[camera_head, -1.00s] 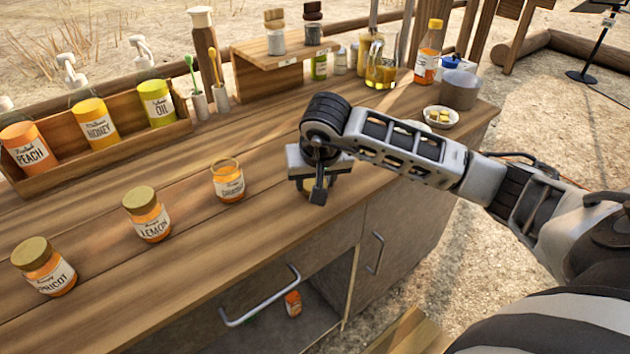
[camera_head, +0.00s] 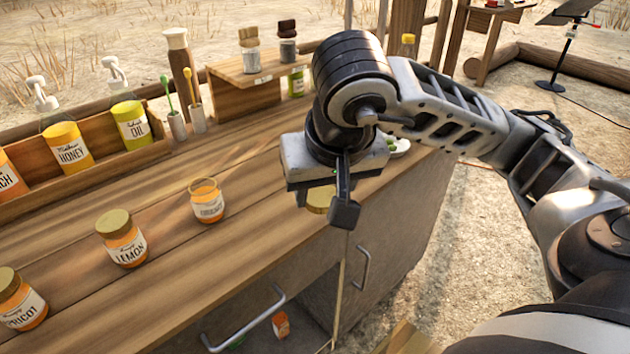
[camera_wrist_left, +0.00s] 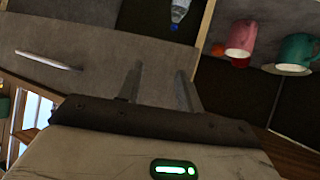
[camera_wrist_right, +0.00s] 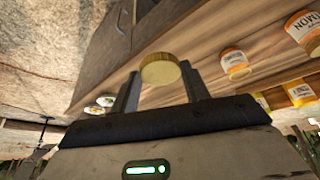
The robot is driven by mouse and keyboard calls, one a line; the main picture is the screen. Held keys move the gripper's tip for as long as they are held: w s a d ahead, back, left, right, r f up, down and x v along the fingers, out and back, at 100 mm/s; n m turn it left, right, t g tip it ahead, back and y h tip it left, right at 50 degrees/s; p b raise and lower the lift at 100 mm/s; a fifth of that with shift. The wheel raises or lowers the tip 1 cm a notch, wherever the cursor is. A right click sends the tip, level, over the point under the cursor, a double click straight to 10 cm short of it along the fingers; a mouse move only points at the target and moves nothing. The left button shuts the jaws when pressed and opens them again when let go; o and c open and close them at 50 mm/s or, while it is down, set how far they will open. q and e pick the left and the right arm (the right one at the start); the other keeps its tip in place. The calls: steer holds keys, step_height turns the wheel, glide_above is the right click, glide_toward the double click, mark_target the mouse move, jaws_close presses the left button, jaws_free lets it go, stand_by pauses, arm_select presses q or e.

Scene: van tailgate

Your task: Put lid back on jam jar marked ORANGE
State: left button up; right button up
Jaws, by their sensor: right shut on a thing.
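The open jam jar (camera_head: 207,201) stands upright on the counter without a lid, its orange contents showing; its small label seems to read ORANGE. It also shows in the right wrist view (camera_wrist_right: 235,64). My right gripper (camera_head: 331,203) is shut on a round golden lid (camera_wrist_right: 161,70), held in the air right of the jar near the counter's front edge. The lid (camera_head: 319,199) is partly hidden behind the fingers in the head view. My left gripper (camera_wrist_left: 160,68) shows only in its own wrist view, fingers apart and empty.
The lidded lemon jar (camera_head: 122,240) and apricot jar (camera_head: 20,300) stand left of the open jar. Behind are a wooden rack (camera_head: 92,160) of bottles and a small shelf (camera_head: 255,75) with shakers. A drawer handle (camera_head: 243,320) juts from the front. Counter around the open jar is clear.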

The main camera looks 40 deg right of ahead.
steer(key=shift+s, duration=0.1)
stand_by(0.3)
steer(key=w+a+f+n+y, duration=0.1)
steer(key=w+a+f+n, duration=0.3)
steer(key=f, duration=0.5)
steer(key=shift+w+a+f+n+y, duration=0.15)
steer(key=shift+w+a+n+y, duration=0.2)
steer(key=shift+a, duration=0.9)
steer(key=shift+w, duration=0.1)
